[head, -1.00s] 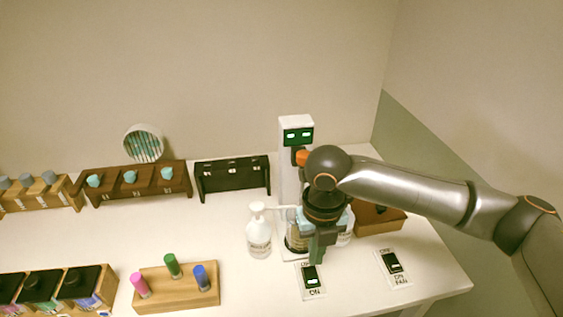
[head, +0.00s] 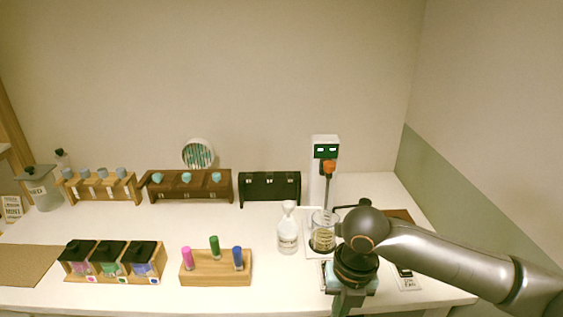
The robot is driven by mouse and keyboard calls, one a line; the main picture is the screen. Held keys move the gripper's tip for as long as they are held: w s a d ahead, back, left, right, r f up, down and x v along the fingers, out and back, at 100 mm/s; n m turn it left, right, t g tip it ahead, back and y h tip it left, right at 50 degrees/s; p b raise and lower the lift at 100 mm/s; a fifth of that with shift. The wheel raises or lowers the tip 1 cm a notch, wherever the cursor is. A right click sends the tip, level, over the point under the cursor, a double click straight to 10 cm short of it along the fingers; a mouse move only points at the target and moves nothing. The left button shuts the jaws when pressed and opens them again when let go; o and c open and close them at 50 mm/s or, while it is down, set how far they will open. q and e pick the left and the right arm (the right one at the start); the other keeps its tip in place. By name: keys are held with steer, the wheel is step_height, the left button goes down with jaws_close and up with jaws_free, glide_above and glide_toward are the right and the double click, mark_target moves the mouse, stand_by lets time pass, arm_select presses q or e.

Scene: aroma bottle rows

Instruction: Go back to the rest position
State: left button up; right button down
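My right gripper (head: 345,300) is in front of the table's right part, above the front edge, pointing down; its fingers run toward the bottom of the picture, and I cannot tell whether they are apart. My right arm comes in from the lower right and hides most of the switch plates. My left gripper is not in view.
A white stirrer stand (head: 325,146) holds an orange-topped rod over a glass beaker (head: 322,241). A wooden block with coloured vials (head: 215,270), dark-lidded jars (head: 113,251) and bottle racks (head: 190,189) stand left.

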steer(key=a+f+m+t+y, duration=0.6)
steer(key=a+f+m, duration=0.55)
steer(key=m, duration=0.55)
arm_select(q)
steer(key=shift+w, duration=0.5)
arm_select(e)
steer(key=s+d+f+m+t+h, duration=0.1)
steer(key=s+d+f+m+h, duration=0.1)
steer(key=s+d+f+m, duration=0.4)
steer(key=s+d+f+m+t+h, duration=0.2)
steer(key=s+d+f+m, duration=0.4)
steer(key=d+m, duration=0.4)
steer(key=shift+s+d+m, duration=0.3)
steer(key=shift+s+d, duration=0.05)
steer(key=shift+d, duration=0.55)
